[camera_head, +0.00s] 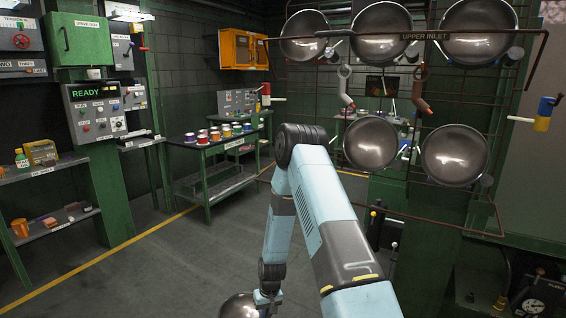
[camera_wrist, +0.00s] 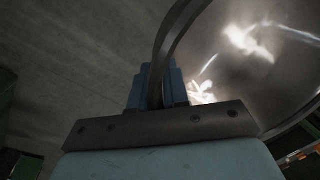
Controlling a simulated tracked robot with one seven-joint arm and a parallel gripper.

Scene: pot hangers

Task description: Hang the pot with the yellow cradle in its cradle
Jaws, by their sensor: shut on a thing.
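A round shiny metal pot (camera_head: 238,307) shows at the bottom edge of the head view, partly cut off. My gripper (camera_head: 266,296) is beside it, low over the floor. In the wrist view my gripper (camera_wrist: 158,88) has its blue fingers closed on the curved rim or band of the pot (camera_wrist: 250,50), whose shiny inside fills the upper right. No yellow mark can be made out on the pot. A fitting with a yellow and blue end (camera_head: 543,114) sticks out at the right of the rack. I cannot tell whether it is the yellow cradle.
A dark wire rack (camera_head: 480,100) holds several metal pots, with an "UPPER INLET" sign (camera_head: 424,36). A red and white fitting (camera_head: 266,97) is at its left. A green table (camera_head: 215,150) with coloured cups stands behind. Floor (camera_head: 150,270) at left is clear.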

